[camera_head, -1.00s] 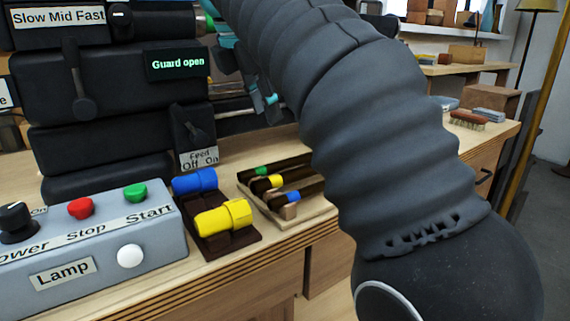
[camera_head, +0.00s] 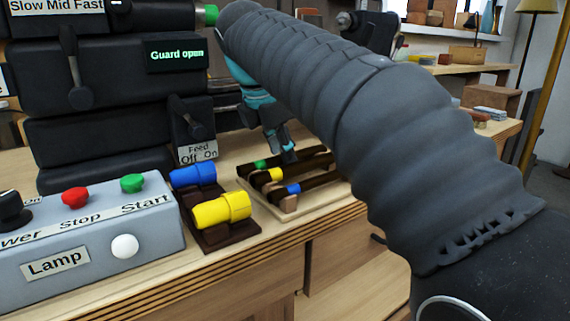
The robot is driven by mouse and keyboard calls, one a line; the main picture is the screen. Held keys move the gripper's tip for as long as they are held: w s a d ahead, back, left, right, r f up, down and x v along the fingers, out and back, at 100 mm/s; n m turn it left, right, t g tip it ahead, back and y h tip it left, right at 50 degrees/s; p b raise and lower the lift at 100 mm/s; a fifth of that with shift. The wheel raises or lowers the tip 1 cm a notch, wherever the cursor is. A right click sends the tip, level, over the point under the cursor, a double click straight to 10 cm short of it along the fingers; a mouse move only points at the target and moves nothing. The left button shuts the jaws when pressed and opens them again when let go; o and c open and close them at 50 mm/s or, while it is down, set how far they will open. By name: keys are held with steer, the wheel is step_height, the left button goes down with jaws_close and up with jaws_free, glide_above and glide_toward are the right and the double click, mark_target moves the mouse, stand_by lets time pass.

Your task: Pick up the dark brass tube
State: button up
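Several dark brown tubes lie side by side on a light wooden rack (camera_head: 265,205) on the bench. Their left ends carry a green band (camera_head: 260,164), a yellow band (camera_head: 276,174) and a blue band (camera_head: 293,188). I cannot tell from colour which of them is the dark brass tube. My gripper (camera_head: 284,152), with teal parts above dark fingers, points down just over the back of the rack, near the green-banded tube. I cannot tell whether its fingers touch a tube or how far apart they are. My arm hides part of the rack's right side.
A blue piece (camera_head: 195,176) and a yellow piece (camera_head: 222,209) rest on a dark stand left of the rack. The grey Lamp control box (camera_head: 90,235) is further left. A black machine with a "Guard open" display (camera_head: 176,54) stands behind.

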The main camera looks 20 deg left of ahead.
steer(key=shift+w+f, duration=0.2)
steer(key=shift+f, duration=0.25)
jaws_close()
steer(key=shift+r, duration=0.1)
